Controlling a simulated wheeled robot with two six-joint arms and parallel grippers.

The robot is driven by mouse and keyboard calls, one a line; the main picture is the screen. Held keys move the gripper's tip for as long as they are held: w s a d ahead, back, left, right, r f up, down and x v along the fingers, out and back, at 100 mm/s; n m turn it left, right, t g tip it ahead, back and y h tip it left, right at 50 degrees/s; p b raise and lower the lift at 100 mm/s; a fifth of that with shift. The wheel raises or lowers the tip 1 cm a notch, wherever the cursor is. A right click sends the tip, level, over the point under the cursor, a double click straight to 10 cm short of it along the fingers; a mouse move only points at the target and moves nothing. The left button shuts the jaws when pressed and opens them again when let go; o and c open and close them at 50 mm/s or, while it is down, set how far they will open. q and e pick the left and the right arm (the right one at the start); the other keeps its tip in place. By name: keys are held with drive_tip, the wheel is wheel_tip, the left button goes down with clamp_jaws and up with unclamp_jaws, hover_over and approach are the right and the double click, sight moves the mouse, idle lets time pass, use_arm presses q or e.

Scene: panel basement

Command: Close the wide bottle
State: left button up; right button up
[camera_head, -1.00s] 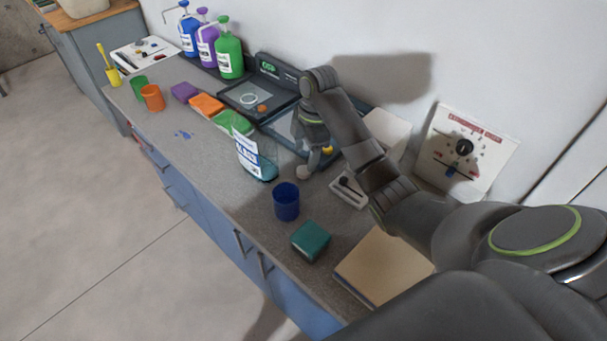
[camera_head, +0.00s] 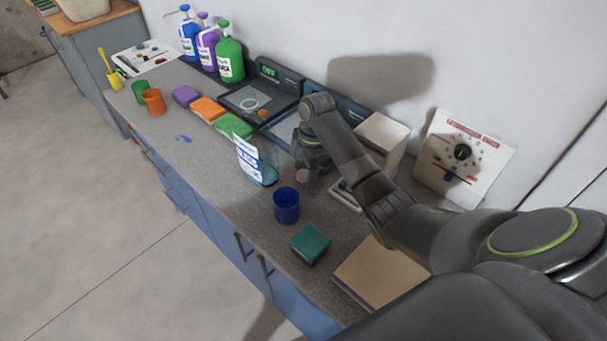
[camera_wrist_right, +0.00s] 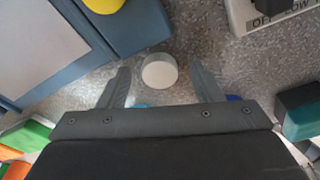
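The wide bottle (camera_head: 250,160) is clear with a white and blue label and some teal liquid at its base. My left gripper is not in view.
A blue cup (camera_head: 286,206) and a teal block (camera_head: 310,244) stand in front of the arm. A scale (camera_head: 250,98), coloured sponges (camera_head: 207,109) and pump bottles (camera_head: 208,48) are farther left. A tan board (camera_head: 380,272) lies at the near end. A wall panel (camera_head: 465,155) leans at right.

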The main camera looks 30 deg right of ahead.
sight(302, 174)
drive_tip(key=c, duration=1)
drive_tip(key=shift+o, duration=0.2)
drive_tip(key=shift+r, duration=0.15)
wheel_tip(302, 174, up, 4)
drive_tip(key=shift+b, duration=0.4)
wheel_tip(302, 174, up, 4)
drive_tip(key=shift+p, duration=1.2)
drive_tip(key=shift+r+p, duration=0.9)
drive_tip(key=shift+p, duration=0.05)
